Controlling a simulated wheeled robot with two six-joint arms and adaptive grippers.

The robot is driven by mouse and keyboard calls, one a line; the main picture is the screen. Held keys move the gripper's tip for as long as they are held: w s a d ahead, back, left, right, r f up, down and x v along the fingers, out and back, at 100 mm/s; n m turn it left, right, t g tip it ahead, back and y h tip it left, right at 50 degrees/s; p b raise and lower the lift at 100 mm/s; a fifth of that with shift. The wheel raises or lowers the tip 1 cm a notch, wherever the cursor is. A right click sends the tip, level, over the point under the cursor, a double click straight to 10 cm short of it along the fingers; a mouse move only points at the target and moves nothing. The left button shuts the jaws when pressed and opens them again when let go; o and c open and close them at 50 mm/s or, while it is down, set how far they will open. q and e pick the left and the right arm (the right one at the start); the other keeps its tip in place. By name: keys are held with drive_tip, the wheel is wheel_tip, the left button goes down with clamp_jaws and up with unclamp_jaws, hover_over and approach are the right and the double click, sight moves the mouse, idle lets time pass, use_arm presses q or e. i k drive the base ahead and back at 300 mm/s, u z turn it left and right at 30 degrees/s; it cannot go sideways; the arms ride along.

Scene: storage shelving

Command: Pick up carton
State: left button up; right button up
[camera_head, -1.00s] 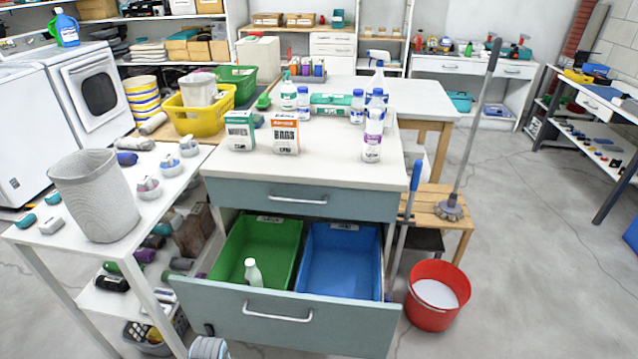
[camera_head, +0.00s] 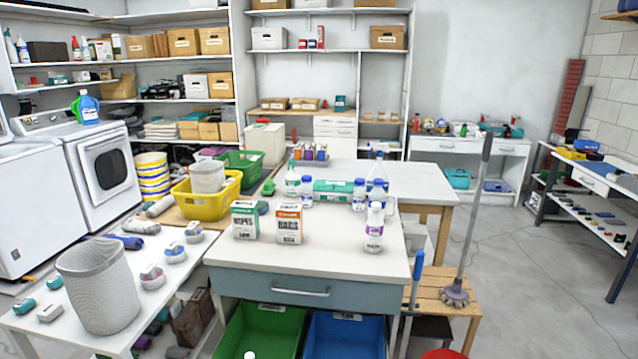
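Two small cartons stand upright side by side on the white top of the drawer cabinet (camera_head: 335,262). One is a green and white carton (camera_head: 245,220). The other is an orange and white carton (camera_head: 289,224), just right of it. A gap separates them. A white bottle with a purple label (camera_head: 374,228) stands to their right on the same top. Neither of my grippers shows in the head view.
Several bottles and a green-white box (camera_head: 332,190) stand behind the cartons. A yellow basket (camera_head: 207,199) is at left. The cabinet top's front is clear.

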sight(245, 214)
drive_tip(key=u, duration=2)
drive_tip(key=i, duration=1.25)
drive_tip(key=z, duration=1.75)
